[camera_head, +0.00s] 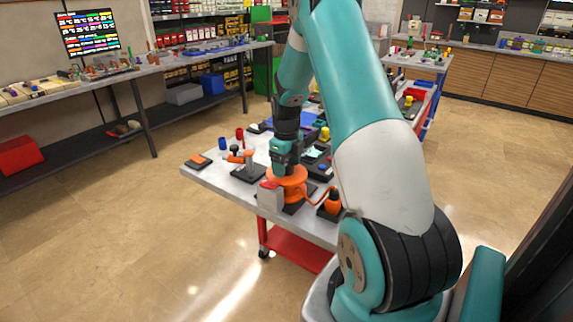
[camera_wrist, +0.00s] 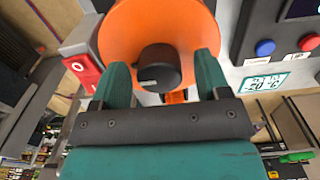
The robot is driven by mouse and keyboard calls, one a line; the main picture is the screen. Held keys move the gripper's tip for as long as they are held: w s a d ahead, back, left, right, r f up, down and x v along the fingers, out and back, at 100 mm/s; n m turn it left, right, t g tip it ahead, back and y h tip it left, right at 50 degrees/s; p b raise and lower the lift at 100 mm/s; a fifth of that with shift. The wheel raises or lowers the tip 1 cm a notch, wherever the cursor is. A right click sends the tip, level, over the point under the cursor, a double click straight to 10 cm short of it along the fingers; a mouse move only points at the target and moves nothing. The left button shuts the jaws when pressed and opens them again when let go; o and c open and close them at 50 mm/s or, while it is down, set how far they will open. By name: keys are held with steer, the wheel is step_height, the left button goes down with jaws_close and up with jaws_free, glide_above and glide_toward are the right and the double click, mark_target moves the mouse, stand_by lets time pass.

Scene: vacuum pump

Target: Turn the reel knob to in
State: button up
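The reel is a round orange disc (camera_wrist: 125,28) in the wrist view, with a black knob (camera_wrist: 158,70) at its centre. The knob bears a pale grey mark at its lower left. My gripper (camera_wrist: 163,65) has its two teal fingers on either side of the knob, with gaps showing on both sides. It is open and holds nothing. In the head view the orange reel (camera_head: 290,186) is near the front of the table, with my gripper (camera_head: 284,160) pointing down just above it. The knob is hidden there.
A red switch (camera_wrist: 82,68) sits left of the reel. A panel with a blue button (camera_wrist: 265,47) and a red button (camera_wrist: 308,42) is at right.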

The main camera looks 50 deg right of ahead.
step_height(320, 180, up, 18)
steer(key=b, duration=0.2)
steer(key=shift+f, duration=0.25)
stand_by(0.5)
steer(key=s+a+r+n+t+y, duration=0.1)
steer(key=s+a+n, duration=0.1)
steer(key=a+n, duration=1.05)
steer(key=s+a+n+y, duration=0.1)
steer(key=s+a+n, duration=0.1)
steer(key=a+n, duration=1.05)
steer(key=s+a+f+n+g+y, duration=0.1)
steer(key=s+a+f+n+y, duration=0.1)
steer(key=s+a+n, duration=1.4)
steer(key=shift+s+a+n, duration=0.3)
steer(key=shift+a+n, duration=0.1)
steer(key=shift+n, duration=0.3)
